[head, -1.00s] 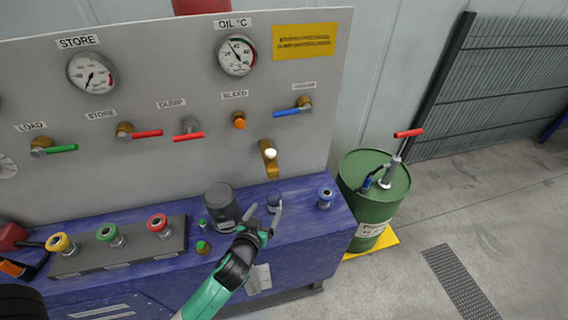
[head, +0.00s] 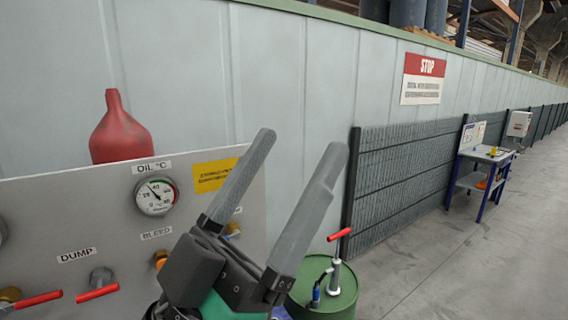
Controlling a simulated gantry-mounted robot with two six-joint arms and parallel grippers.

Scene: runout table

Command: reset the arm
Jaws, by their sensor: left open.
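My left gripper (head: 295,192) is large in the head view, raised in front of the right end of the gauge panel. Its two grey fingers point up and are spread apart with nothing between them. The green arm link shows below it at the bottom edge. The gripper hides part of the panel and the left side of the green drum. My right gripper is not in the view.
The grey panel (head: 40,215) carries the oil gauge (head: 156,196) and red-handled valves at left. A red bottle (head: 121,130) stands behind it. A green drum (head: 335,300) with a hand pump is at lower right. Mesh fencing (head: 405,180) lines the wall; open floor lies right.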

